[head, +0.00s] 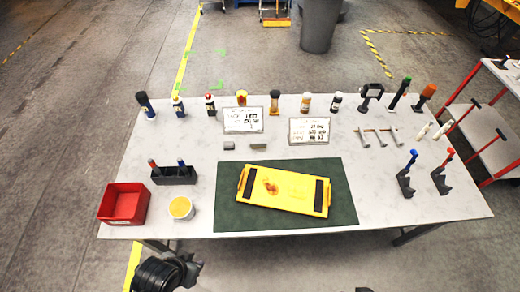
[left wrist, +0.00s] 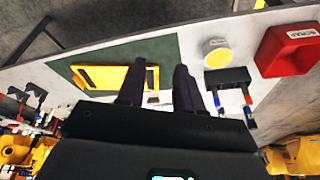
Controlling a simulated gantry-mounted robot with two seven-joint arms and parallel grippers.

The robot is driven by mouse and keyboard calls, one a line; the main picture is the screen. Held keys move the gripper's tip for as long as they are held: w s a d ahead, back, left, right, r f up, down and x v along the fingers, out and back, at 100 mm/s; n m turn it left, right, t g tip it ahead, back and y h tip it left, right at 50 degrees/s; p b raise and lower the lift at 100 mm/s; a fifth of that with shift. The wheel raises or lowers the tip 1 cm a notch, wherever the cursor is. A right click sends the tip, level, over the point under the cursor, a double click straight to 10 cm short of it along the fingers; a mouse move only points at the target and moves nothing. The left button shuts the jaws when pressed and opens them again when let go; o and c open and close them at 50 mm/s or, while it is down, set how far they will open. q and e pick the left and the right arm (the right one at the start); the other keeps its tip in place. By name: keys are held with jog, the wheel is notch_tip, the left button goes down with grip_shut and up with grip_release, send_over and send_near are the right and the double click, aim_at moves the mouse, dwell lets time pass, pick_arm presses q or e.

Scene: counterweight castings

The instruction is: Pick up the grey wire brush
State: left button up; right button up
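Two small grey pieces lie on the table behind the green mat: a darker short block (head: 229,146) and a lighter, longer grey piece (head: 258,144). They are too small to tell whether either is the grey wire brush. My left gripper (left wrist: 160,66) is open and empty in the left wrist view, its dark fingers apart. In the head view my left arm is at the bottom left, in front of the table's near edge, away from the grey pieces. A dark sliver at the head view's bottom edge may be my right arm; its gripper does not show.
A yellow casting (head: 283,190) lies on the green mat (head: 232,217). A red bin (head: 124,204), a yellow-topped pot (head: 181,208) and a black holder (head: 174,175) stand at left. Several bottles and tools line the back. Two black stands (head: 405,183) (head: 441,180) are at right.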

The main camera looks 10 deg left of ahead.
dwell(0.5)
pick_arm(q)
jog(key=o, duration=0.6)
